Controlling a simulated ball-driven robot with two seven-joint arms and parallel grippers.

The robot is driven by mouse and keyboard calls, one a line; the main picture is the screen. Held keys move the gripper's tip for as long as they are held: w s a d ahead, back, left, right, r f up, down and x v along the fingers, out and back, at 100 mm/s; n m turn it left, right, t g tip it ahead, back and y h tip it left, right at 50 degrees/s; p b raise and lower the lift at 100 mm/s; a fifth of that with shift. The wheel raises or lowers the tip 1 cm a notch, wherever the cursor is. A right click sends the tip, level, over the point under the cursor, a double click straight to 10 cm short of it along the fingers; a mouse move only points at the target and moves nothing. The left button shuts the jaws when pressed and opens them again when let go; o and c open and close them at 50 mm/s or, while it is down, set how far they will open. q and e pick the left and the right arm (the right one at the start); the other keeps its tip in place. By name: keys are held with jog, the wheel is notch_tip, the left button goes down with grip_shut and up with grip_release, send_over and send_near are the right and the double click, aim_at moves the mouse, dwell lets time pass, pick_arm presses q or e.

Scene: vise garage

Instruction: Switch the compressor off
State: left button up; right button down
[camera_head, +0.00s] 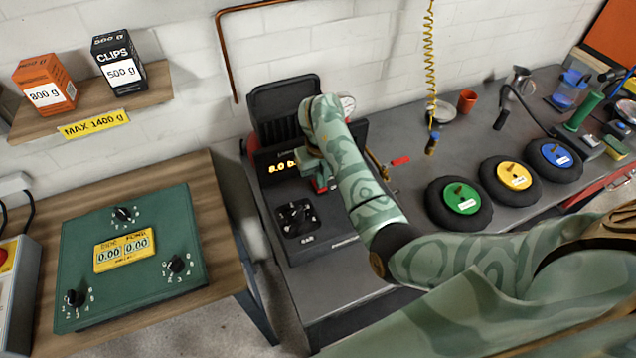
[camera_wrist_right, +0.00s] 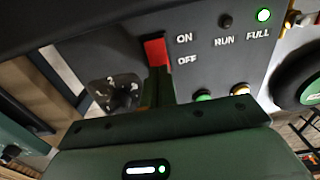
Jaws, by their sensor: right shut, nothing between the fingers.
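I cannot tell which way the switch is set. My right gripper (camera_head: 317,180) is in front of the compressor's panel. In the wrist view the right gripper (camera_wrist_right: 158,78) is shut and empty, its fingertips at the lower end of the switch and partly covering it. Whether they touch is unclear. My left gripper is out of view.
The FULL lamp (camera_wrist_right: 264,15) is lit green; the RUN lamp (camera_wrist_right: 225,21) is dark. A red-handled valve (camera_head: 400,161) is right of my forearm. A green control panel (camera_head: 130,255) lies on the left wooden table.

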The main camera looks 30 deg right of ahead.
jog(key=shift+f+b, duration=0.35)
jog(key=shift+f, duration=0.2)
jog(key=shift+r, duration=0.1)
notch_tip(320, 180, up, 7)
jog(key=p, duration=0.6)
jog(key=shift+p, duration=0.4)
